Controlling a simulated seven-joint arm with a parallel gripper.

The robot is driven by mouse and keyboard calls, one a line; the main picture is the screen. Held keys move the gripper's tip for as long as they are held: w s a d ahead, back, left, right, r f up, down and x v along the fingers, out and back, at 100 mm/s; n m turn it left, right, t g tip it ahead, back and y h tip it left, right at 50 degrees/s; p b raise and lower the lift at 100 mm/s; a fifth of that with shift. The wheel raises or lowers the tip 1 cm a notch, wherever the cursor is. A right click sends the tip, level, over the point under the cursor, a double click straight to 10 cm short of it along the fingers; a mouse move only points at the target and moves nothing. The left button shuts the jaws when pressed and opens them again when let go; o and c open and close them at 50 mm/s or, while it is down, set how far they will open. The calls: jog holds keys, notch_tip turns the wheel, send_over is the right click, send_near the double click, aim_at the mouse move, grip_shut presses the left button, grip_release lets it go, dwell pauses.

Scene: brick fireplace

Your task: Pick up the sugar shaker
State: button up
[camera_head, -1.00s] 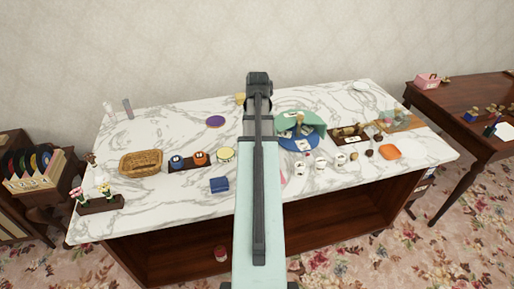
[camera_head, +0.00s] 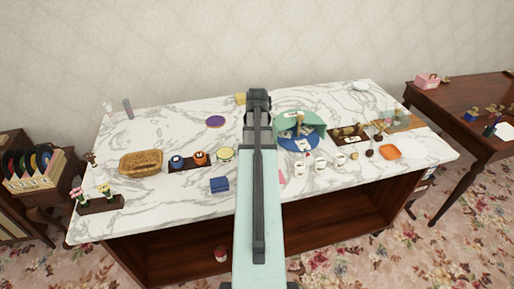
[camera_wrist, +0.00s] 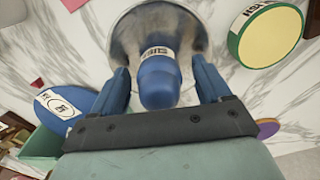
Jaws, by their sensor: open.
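A blue shaker-shaped object (camera_wrist: 158,78) with a rounded end and a white label stands in the middle of the wrist view; I take it for the sugar shaker, though its lettering is not clearly readable. A round silver-grey dish (camera_wrist: 125,36) shows around and behind it. My gripper (camera_wrist: 160,68) is open, with one blue finger on each side of the shaker. Small gaps show beside it, and I see no firm contact. In the head view my arm hides the shaker and the fingers.
A green-and-yellow round tin (camera_wrist: 265,35) is close on the right in the wrist view. A blue disc (camera_wrist: 62,105) lies on the left. On the marble table (camera_head: 150,190) stand a basket (camera_head: 141,163), a blue box (camera_head: 219,185) and a green cloth-like item (camera_head: 313,123).

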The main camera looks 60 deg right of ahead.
jog(key=shift+c, duration=0.2)
jog(key=c, duration=1.2)
jog(key=shift+r, duration=0.1)
